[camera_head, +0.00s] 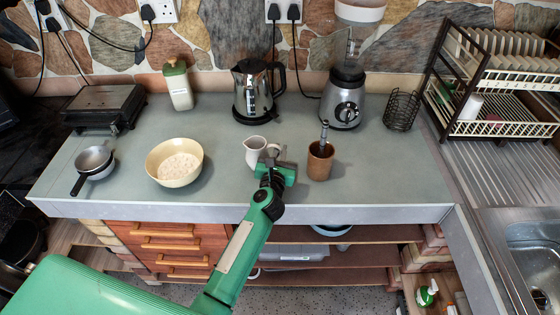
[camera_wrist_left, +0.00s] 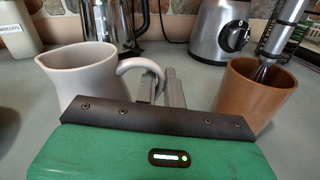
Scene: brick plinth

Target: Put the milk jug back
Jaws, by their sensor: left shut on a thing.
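The white milk jug (camera_head: 255,151) is upright on the grey-green counter (camera_head: 225,195), near the middle. It also shows in the left wrist view (camera_wrist_left: 82,76), with its handle to the right and its spout to the left. My left gripper (camera_head: 271,160) is shut on the jug's handle; its fingers also show in the left wrist view (camera_wrist_left: 160,88). The lower part of the jug is hidden there by the gripper body, so I cannot tell whether its base touches the counter. My right gripper is not in view.
A brown pot (camera_head: 320,163) holding a whisk-like tool stands close right of the gripper. A cream bowl (camera_head: 175,181) is to the left. A kettle (camera_head: 253,93) and a blender (camera_head: 343,105) stand behind. A dish rack (camera_head: 500,128) is at the right; the counter's front is clear.

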